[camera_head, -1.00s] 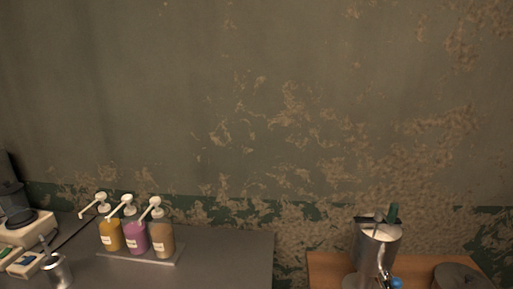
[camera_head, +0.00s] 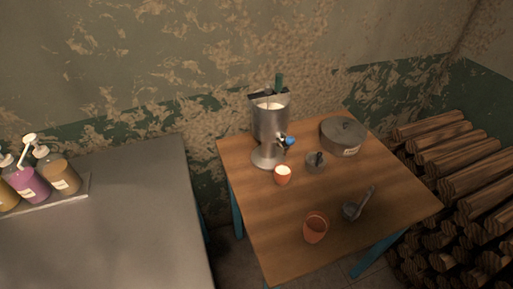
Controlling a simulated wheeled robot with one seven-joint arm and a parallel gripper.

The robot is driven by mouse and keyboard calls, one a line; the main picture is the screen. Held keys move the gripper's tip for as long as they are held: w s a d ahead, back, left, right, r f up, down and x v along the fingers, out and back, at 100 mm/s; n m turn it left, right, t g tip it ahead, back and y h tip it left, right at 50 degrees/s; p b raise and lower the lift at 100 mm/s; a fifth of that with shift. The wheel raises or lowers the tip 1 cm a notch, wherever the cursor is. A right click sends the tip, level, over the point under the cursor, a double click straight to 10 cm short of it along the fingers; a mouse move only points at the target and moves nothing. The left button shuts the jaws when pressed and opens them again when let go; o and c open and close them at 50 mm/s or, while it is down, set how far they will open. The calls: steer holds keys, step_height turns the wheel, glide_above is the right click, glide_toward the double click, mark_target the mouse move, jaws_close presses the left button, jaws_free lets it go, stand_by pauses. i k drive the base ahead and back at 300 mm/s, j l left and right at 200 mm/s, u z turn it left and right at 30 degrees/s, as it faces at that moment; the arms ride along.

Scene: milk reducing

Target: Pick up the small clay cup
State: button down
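A small clay cup (camera_head: 282,175) stands upright on the wooden table (camera_head: 351,203), just in front of the metal dispenser. It is orange-brown and looks filled with something pale. A larger clay cup (camera_head: 315,228) stands nearer the table's front edge and looks empty. My gripper does not show in the head camera view.
A metal dispenser (camera_head: 269,128) with a blue-handled tap stands at the table's back left. A lidded pot (camera_head: 343,136), a small grey container (camera_head: 315,162) and a ladle (camera_head: 357,205) share the table. Stacked logs (camera_head: 460,190) stand right; a grey counter (camera_head: 115,215) with pump bottles is left.

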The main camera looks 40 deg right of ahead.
mark_target(283, 171)
steer(key=i+j+z, duration=0.2)
steer(key=j, duration=0.25)
steer(key=j+z, duration=0.2)
steer(key=j, duration=0.25)
steer(key=i+j+z, duration=0.2)
steer(key=j, duration=0.3)
steer(key=k, duration=0.05)
